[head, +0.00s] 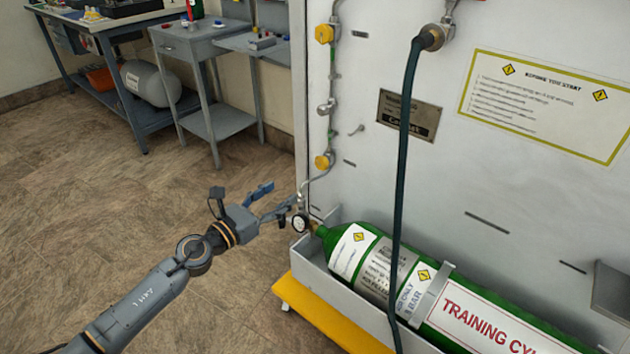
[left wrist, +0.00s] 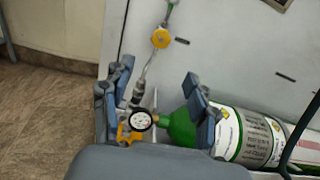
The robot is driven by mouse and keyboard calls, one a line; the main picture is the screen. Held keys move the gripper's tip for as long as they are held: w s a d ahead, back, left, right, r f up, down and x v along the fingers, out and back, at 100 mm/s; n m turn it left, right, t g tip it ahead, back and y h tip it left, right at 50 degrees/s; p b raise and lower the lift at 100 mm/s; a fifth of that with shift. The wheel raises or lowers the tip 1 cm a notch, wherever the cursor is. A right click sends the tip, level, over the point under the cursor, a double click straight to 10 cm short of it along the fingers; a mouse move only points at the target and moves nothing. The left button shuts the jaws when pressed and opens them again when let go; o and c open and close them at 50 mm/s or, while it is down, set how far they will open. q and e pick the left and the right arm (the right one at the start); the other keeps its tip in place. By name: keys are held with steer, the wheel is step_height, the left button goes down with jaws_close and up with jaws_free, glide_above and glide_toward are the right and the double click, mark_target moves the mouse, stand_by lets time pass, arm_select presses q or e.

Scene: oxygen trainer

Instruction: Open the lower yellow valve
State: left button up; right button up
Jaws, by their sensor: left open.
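The lower yellow valve (head: 323,160) is a round yellow knob on the thin pipe at the left edge of the grey panel. It also shows in the left wrist view (left wrist: 161,38), top centre, beyond the fingertips. My left gripper (head: 274,199) is open and empty, to the lower left of this valve and apart from it. In the left wrist view its two fingers (left wrist: 157,95) stand wide apart, with the pipe, a pressure gauge (left wrist: 141,120) and the cylinder neck showing between them. My right gripper is in neither view.
Another yellow valve (head: 324,33) sits higher on the pipe. A green cylinder (head: 340,240) lies in a grey tray below the panel. A dark hose (head: 402,180) hangs across the panel. A grey side table (head: 185,35) stands behind. The floor at left is clear.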

mark_target(320, 165)
arm_select(q)
steer(key=b+x, duration=0.1)
steer(key=x, duration=1)
steer(key=shift+d+b, duration=0.1)
steer(key=shift+b, duration=0.3)
steer(key=shift+x, duration=0.85)
steer(key=shift+w+d+r+b, duration=0.1)
steer(key=shift+w+d+b, duration=0.15)
steer(key=shift+w+b, duration=0.1)
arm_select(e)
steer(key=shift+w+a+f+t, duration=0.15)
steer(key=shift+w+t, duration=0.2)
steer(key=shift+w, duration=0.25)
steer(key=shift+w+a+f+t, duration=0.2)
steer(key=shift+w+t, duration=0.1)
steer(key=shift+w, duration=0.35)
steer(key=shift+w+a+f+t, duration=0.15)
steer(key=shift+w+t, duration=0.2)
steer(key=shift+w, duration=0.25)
arm_select(q)
steer(key=c, duration=1.2)
